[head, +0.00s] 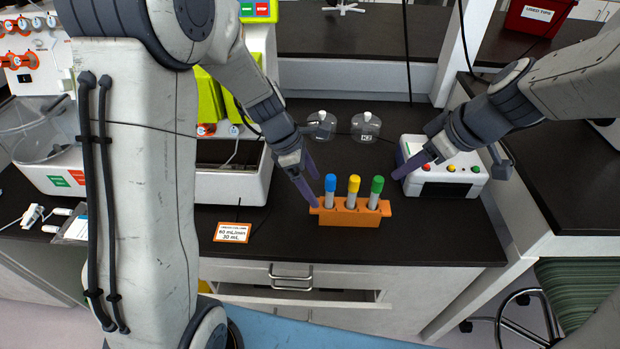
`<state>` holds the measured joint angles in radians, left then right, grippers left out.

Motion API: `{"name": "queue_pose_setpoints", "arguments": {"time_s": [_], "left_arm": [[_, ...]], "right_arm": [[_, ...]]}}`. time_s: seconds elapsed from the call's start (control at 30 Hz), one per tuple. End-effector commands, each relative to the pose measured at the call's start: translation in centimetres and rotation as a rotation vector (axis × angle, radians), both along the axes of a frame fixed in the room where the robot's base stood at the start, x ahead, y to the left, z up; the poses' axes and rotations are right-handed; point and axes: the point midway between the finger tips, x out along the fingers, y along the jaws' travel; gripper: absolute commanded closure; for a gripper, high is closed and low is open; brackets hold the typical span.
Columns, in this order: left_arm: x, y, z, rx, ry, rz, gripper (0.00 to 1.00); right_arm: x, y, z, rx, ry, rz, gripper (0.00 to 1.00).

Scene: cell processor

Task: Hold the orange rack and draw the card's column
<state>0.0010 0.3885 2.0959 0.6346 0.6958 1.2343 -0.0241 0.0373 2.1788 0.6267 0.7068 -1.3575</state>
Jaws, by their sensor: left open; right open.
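The orange rack (350,217) stands on the black bench near its front edge. It holds three upright clear columns: a blue-capped column (331,188), a yellow-capped column (353,190) and a green-capped column (375,191). The orange-edged card (232,232) lies left of the rack; it reads 60 mL/min and 20 mL, and its top line is too small to read surely. My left gripper (316,188) is open at the rack's left end, beside the blue-capped column. My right gripper (404,168) is open and empty, right of and behind the rack, over a white device.
The white device (440,180) with coloured buttons stands right of the rack. A large white processor (232,187) fills the left. A drawer (290,290) below the bench is partly open.

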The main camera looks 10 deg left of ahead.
Motion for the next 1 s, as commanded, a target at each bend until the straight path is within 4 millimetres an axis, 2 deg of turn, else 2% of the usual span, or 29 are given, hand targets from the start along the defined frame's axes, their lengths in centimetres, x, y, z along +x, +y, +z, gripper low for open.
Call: {"name": "queue_pose_setpoints", "arguments": {"time_s": [0.3,0.5,0.7,0.97,1.0], "left_arm": [[0.2,-2.1,-5.1,0.001,0.004,-0.008,0.08],[0.4,-3.2,-7.7,0.002,0.0,-0.008,0.08],[0.5,-3.7,-8.8,0.002,-0.002,-0.01,0.08],[0.5,-3.7,-8.8,0.002,-0.002,-0.009,0.08],[0.5,-3.7,-8.8,0.002,-0.002,-0.009,0.2]], "right_arm": [[0.0,0.0,0.0,0.0,0.0,0.0,0.5],[0.0,0.0,0.0,0.0,0.0,0.0,0.5],[0.0,0.0,0.0,0.0,0.0,0.0,0.5],[0.0,0.0,0.0,0.0,0.0,0.0,0.5],[0.0,0.0,0.0,0.0,0.0,0.0,0.5]]}}
